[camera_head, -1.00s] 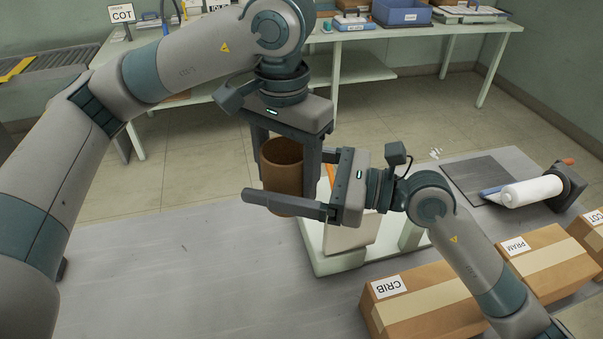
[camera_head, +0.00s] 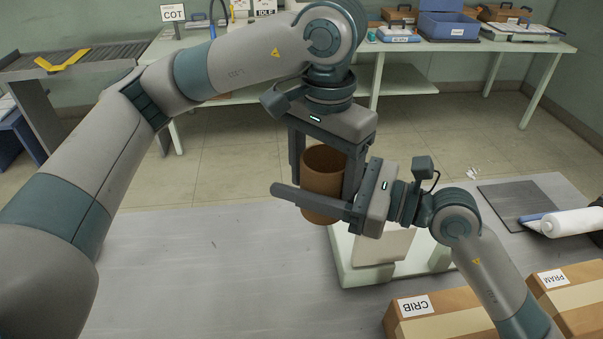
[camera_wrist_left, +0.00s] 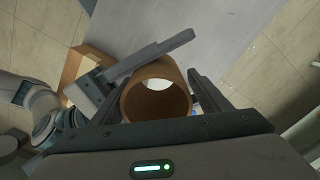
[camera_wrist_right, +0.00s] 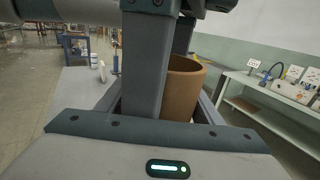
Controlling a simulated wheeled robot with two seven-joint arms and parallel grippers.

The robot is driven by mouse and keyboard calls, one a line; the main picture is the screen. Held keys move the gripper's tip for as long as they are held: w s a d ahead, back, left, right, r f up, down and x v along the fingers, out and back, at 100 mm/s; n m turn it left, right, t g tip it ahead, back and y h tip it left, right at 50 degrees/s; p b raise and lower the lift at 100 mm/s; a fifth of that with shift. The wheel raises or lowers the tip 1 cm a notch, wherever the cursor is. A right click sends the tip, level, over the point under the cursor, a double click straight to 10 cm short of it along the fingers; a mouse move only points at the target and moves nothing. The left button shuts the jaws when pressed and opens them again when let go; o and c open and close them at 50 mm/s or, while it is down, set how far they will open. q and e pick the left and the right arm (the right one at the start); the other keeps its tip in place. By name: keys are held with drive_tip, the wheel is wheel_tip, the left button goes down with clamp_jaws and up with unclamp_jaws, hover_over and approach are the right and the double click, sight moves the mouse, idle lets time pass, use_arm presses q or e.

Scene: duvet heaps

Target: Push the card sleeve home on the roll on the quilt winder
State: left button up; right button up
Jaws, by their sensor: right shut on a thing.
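The card sleeve (camera_head: 322,172) is a brown open tube held roughly upright above the table. It also shows in the left wrist view (camera_wrist_left: 157,100) and the right wrist view (camera_wrist_right: 184,90). My right gripper (camera_head: 318,200) comes from the right and is shut on the sleeve, one finger across its near side. My left gripper (camera_head: 325,183) points down with its fingers on either side of the sleeve; it looks open, with a gap at one finger in its wrist view. A white roll (camera_head: 572,222) lies at the right, cut off by the picture edge; the winder's far end is hidden.
A CRIB carton (camera_head: 440,318) and a PRAM carton (camera_head: 570,290) stand at lower right. A dark mat (camera_head: 515,202) lies beside the roll. The grey table (camera_head: 200,270) is clear at left.

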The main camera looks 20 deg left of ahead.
use_arm(q)
drive_tip(key=shift+s+d, duration=0.15)
drive_tip(key=shift+d, duration=0.15)
drive_tip(key=shift+r, duration=0.15)
wheel_tip(320, 180, up, 12)
drive_tip(key=shift+a, duration=0.2)
idle(0.5)
idle(0.3)
